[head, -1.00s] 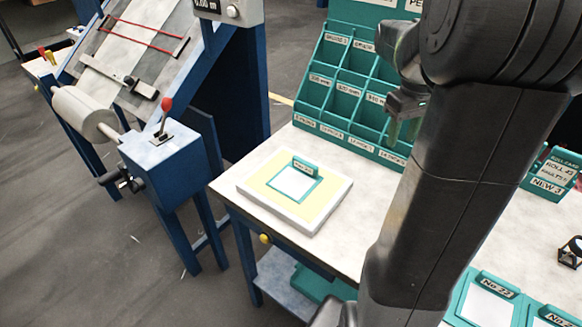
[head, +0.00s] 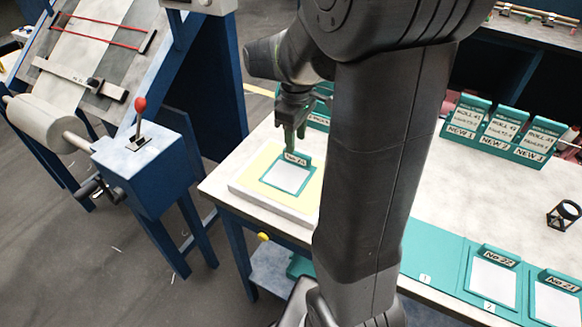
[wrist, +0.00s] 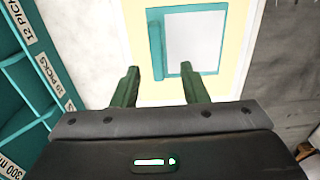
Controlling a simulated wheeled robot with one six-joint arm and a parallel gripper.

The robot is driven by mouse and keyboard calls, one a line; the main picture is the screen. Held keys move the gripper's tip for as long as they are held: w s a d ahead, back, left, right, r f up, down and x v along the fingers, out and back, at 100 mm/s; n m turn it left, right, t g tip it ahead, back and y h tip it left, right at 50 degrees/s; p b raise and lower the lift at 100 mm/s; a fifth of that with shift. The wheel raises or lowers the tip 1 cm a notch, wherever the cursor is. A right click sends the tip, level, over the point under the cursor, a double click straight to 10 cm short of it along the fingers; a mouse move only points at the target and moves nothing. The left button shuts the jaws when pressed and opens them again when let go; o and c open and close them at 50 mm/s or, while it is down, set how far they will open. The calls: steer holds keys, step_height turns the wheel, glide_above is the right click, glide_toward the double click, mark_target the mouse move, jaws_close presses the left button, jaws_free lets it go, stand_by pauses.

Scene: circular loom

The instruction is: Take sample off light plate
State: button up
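The sample (head: 287,177) is a white square in a teal frame with an upright label tab that seems to read No 23. It lies on the light plate (head: 252,193), a white slab with a pale yellow lit top, at the left end of the table. My gripper (head: 291,150) is just above and behind the label tab in the head view. In the wrist view, my gripper (wrist: 158,82) has two green fingers spread apart with nothing between them. The sample (wrist: 194,42) shows there beyond the fingertips, with the light plate (wrist: 243,20) around it.
A teal compartment rack (wrist: 25,75) stands beside the plate, mostly hidden by my arm in the head view. Framed samples (head: 493,277) lie in a teal tray at the front right. A roll-card holder (head: 497,132) and small black loupe (head: 563,214) are farther right.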

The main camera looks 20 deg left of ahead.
mark_target(297, 153)
steer(key=shift+w+d+f, duration=0.1)
steer(key=shift+f, duration=1.4)
steer(key=shift+w+d+f, duration=0.1)
steer(key=shift+f, duration=1.4)
jaws_close()
